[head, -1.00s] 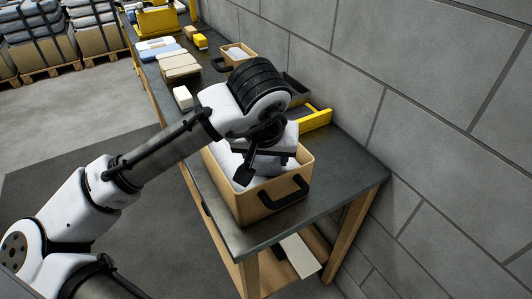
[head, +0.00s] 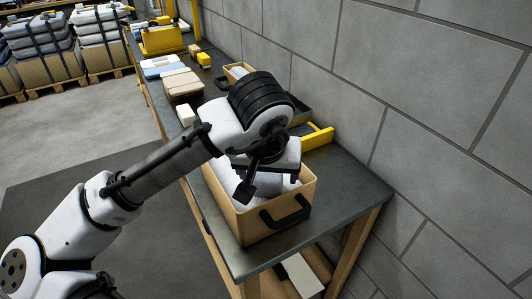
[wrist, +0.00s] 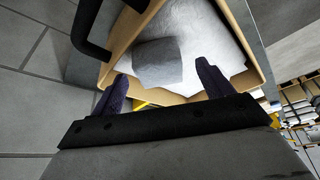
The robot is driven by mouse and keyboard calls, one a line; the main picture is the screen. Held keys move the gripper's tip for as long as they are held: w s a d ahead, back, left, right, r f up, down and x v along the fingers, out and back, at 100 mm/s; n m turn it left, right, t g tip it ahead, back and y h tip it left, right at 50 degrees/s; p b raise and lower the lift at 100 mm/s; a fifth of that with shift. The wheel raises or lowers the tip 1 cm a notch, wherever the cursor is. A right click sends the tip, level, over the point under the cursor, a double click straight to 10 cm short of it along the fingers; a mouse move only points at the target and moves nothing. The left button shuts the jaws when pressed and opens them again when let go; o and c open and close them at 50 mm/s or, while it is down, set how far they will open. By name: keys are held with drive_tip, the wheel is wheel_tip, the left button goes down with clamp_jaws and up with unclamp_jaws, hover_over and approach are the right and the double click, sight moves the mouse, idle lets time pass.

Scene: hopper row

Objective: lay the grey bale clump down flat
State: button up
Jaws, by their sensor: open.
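The grey bale clump (wrist: 158,62) is a rough grey block in the wrist view. It lies in the tan crate (wrist: 236,22) against paler, whitish-grey material (wrist: 198,30). I cannot tell from this angle whether it is tilted or flat. My gripper (wrist: 162,82) is open, with one dark finger on each side of the clump's near end and gaps showing between.
The crate has a black handle (head: 285,212) and stands near the end of the dark bench (head: 345,195). A yellow piece (head: 318,136) lies behind it by the block wall (head: 440,110). Tan packs (head: 183,85) and a smaller crate (head: 238,71) are farther along.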

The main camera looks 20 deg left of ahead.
drive_tip(key=v, duration=1.2)
drive_tip(key=shift+a, duration=0.1)
